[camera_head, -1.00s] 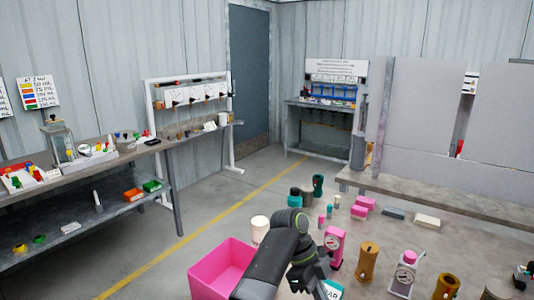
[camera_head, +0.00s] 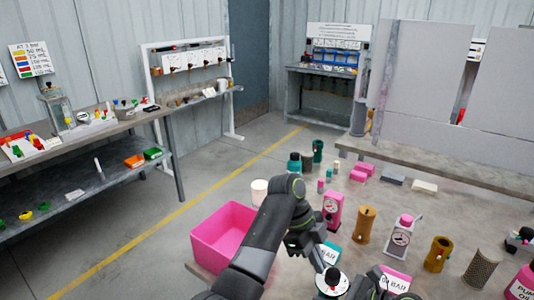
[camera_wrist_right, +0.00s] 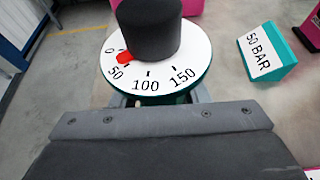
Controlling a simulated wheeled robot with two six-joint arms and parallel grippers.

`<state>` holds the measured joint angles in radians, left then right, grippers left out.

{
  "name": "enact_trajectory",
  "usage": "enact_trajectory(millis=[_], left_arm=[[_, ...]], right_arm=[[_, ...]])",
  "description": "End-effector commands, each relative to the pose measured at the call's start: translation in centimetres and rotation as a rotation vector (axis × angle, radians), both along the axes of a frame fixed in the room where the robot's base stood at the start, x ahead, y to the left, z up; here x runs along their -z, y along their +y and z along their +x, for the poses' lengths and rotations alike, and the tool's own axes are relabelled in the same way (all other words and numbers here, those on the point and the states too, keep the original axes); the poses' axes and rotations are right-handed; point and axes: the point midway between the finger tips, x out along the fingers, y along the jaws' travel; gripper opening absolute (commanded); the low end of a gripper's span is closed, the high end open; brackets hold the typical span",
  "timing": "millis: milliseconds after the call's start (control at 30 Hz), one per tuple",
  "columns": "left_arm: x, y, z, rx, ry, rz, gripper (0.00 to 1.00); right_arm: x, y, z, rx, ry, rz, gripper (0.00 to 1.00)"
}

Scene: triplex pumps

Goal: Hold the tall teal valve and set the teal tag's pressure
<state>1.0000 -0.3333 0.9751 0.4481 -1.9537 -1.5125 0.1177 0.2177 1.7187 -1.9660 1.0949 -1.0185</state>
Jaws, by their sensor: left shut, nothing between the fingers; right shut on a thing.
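The tall teal valve shows from above in the right wrist view, with a white dial (camera_wrist_right: 185,75), a black knob (camera_wrist_right: 150,30) and a teal rim. Its red pointer sits between 0 and 50. The dial also shows at the bottom of the head view (camera_head: 332,289). My right gripper (camera_wrist_right: 155,103) is shut on the valve's body, just below the dial; the grip is mostly hidden. The teal tag (camera_wrist_right: 265,55) reads 50 BAR and stands right of the dial. My left gripper (camera_head: 318,262) is shut and empty, just beyond the dial, close to the teal tag.
A pink bin (camera_head: 224,237) stands left of my left arm. A pink pump (camera_head: 332,208), a brown cylinder (camera_head: 366,224) and a pink-and-white gauge unit (camera_head: 400,236) stand behind and right. A pink tag (camera_head: 395,279) lies close right of the dial.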

Motion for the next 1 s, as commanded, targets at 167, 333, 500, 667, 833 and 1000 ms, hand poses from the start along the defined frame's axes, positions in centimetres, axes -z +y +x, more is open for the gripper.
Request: enact_trajectory(millis=[167,333,500,667,833,1000], left_arm=[[0.00,0.02,-0.62,0.004,0.004,-0.004,0.00],[0.00,0.11,-0.65,0.005,0.005,-0.004,0.00],[0.00,0.63,-0.38,0.004,0.003,-0.003,0.00],[-0.01,0.84,-0.26,0.004,0.003,-0.003,0.00],[-0.01,0.87,-0.23,0.002,0.001,-0.002,0.00],[0.00,0.89,-0.21,0.001,0.001,-0.002,0.00]], right_arm=[[0.01,0.02,0.04,0.000,0.001,0.001,0.07],[0.01,0.02,0.04,0.000,0.000,0.000,0.07],[0.00,0.03,0.03,0.000,0.000,0.000,0.07],[-0.01,0.02,0.03,0.000,0.000,0.000,0.07],[-0.01,0.02,0.02,0.000,0.000,0.000,0.07],[-0.01,0.00,0.02,0.000,0.000,0.000,0.59]])
